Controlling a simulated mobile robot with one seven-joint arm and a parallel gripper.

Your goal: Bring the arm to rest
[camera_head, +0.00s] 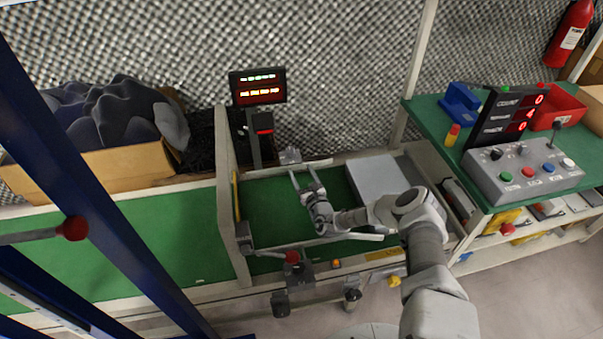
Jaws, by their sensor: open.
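My arm (420,245) reaches in from the bottom right and bends left over the green work surface (266,200). My gripper (303,181) is at its end, over the middle of the green surface. Its two fingers are spread apart and point up and left in the picture. Nothing shows between them. I cannot tell how high the gripper is above the surface.
A grey panel (378,178) lies right of my gripper. A post with a lit display (258,87) stands behind it. A low wall (228,205) stands at left. A control box (522,172) sits on the right table (421,115). A red-knobbed lever (291,257) is in front.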

